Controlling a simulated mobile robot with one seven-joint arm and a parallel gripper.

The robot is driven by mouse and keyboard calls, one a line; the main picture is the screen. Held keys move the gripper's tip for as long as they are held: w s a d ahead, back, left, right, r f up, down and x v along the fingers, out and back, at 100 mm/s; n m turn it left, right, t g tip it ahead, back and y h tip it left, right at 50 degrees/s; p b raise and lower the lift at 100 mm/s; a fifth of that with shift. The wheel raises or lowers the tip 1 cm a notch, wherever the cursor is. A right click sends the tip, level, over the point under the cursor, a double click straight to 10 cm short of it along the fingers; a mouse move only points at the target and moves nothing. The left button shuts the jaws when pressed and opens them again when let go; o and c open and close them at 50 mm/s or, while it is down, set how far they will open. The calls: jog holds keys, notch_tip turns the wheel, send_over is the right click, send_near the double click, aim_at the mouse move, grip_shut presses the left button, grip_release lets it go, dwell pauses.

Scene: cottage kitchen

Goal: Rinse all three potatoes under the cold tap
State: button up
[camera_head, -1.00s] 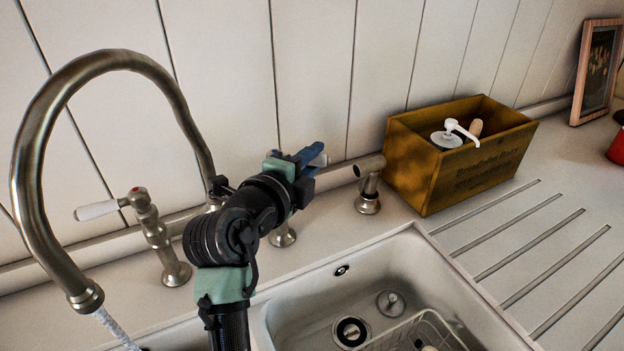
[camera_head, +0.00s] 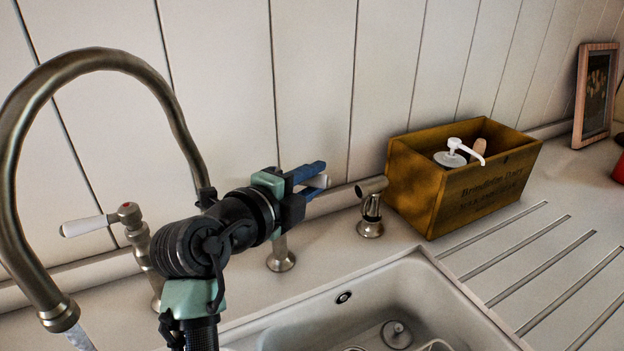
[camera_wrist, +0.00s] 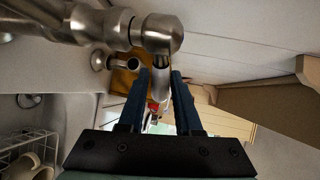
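The curved metal tap spout (camera_head: 100,62) stands at the left in the head view, with water (camera_head: 80,340) running from its end. A lever with a white grip (camera_head: 88,226) and a red mark is on its left. My gripper (camera_head: 312,178) is at the right-hand tap handle (camera_head: 281,258), behind the sink. In the wrist view my gripper's (camera_wrist: 160,85) blue fingers stand apart, with part of the tap handle (camera_wrist: 160,68) between them. Whether they touch it I cannot tell. No potato can be made out clearly.
The white sink basin (camera_head: 400,285) lies below. A wire rack (camera_wrist: 28,145) with brownish rounded things shows in the wrist view. A short metal fitting (camera_head: 370,205) and a wooden box (camera_head: 475,195) with a pump bottle stand right of my gripper. The grooved drainer (camera_head: 530,250) is clear.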

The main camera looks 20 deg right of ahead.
jog(key=shift+o, duration=1.4)
jog(key=b+v, duration=0.1)
jog(key=v, duration=0.6)
jog(key=shift+s+a, duration=0.2)
